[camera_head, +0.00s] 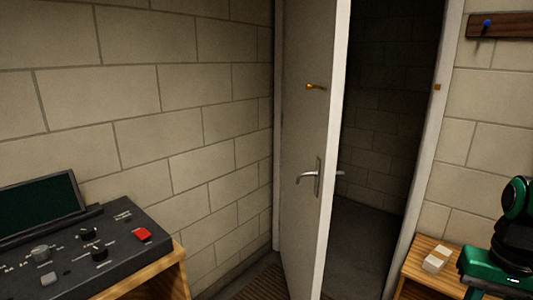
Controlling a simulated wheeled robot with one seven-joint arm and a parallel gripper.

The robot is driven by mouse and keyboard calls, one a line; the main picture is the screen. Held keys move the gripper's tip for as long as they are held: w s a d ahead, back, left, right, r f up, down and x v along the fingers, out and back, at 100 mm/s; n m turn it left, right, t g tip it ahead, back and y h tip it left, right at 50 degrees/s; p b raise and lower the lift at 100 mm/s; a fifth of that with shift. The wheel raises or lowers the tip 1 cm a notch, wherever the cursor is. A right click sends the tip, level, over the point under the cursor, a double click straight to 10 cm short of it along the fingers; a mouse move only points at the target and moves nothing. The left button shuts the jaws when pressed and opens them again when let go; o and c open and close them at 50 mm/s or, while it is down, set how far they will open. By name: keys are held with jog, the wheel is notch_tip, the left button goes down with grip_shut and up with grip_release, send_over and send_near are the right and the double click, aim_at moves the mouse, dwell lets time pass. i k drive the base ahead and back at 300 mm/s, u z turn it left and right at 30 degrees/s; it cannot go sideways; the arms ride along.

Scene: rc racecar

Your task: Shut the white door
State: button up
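The white door (303,120) stands ajar in the middle of the head view, hinged on its left side and swung toward me. Its free edge (333,150) faces me, and a dark gap shows between it and the white frame (429,150) on the right. A silver lever handle (312,177) sits on the near face, with a small brass fitting (315,86) above it. Part of my green and black arm (500,255) shows at the lower right. My gripper is not visible.
A wooden table (160,277) with a black control panel (80,250) stands at the lower left. A small wooden table (425,278) bearing a pale block (436,259) stands right of the doorway. A slatted mat (258,283) lies before the door. A wooden rack (510,25) hangs upper right.

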aim_at(315, 32)
jog(key=u, duration=0.05)
jog(key=i, duration=0.2)
jog(key=z, duration=0.05)
jog(key=k, duration=1.2)
jog(key=u, duration=0.6)
jog(key=i, duration=1.6)
jog(key=z, duration=0.35)
